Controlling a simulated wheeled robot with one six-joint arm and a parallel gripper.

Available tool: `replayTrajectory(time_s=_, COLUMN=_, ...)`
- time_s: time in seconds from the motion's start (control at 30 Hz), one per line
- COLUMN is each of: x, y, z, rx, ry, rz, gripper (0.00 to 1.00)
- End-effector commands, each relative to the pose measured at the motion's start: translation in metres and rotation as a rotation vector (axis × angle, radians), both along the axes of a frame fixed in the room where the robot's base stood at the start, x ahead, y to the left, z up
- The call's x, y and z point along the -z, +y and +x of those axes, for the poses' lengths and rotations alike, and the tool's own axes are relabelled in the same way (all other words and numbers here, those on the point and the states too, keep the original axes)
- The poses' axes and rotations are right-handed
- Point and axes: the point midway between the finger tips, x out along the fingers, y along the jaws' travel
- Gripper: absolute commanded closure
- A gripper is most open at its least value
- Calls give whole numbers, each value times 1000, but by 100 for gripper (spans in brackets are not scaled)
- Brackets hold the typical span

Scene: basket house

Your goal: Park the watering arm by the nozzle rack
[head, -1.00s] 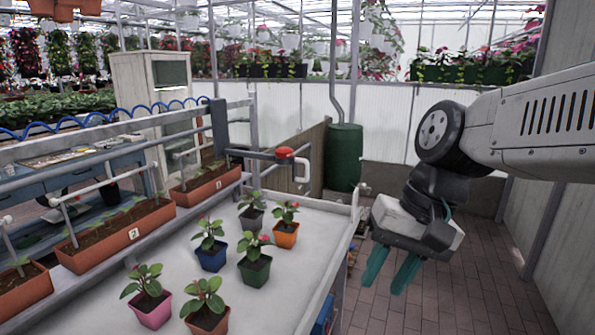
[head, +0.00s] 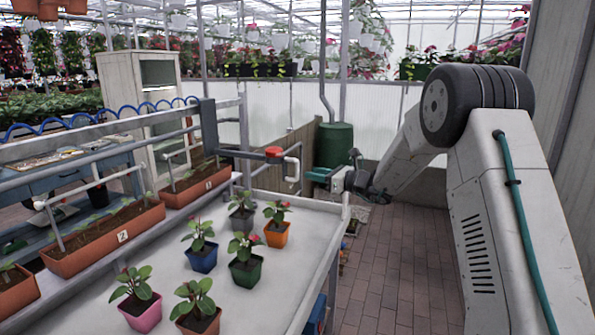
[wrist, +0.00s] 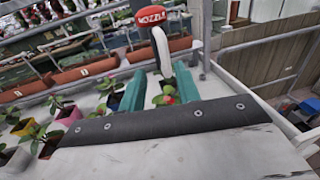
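The watering arm (head: 240,154) is a dark bar reaching right from a post over the white bench. It ends in a red cap (head: 273,152) and a white curved handle (head: 292,166). In the wrist view the red cap (wrist: 150,15) reads "NOZZLE", and the white handle (wrist: 162,50) hangs between my teal fingers. My gripper (head: 318,174) is just right of the handle in the head view. In the wrist view my gripper (wrist: 161,72) is open, with a finger on each side of the handle; contact cannot be told. I cannot identify a nozzle rack.
Potted plants (head: 202,255) stand on the white bench (head: 240,308) below the watering arm. Planter troughs, one labelled 2 (head: 122,236), line the left rail. A green barrel (head: 334,145) stands behind my gripper. The brick floor (head: 400,250) to the right is clear.

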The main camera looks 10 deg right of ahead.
Motion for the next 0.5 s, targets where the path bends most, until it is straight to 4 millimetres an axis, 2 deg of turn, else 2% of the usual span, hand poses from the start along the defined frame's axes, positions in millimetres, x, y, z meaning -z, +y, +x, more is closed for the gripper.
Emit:
replayTrajectory(time_s=0.13, x=4, y=3, z=14, rx=18, ry=6, rz=23, gripper=67)
replayTrajectory(time_s=0.5, x=4, y=41, z=54, rx=16, ry=6, rz=20, gripper=67)
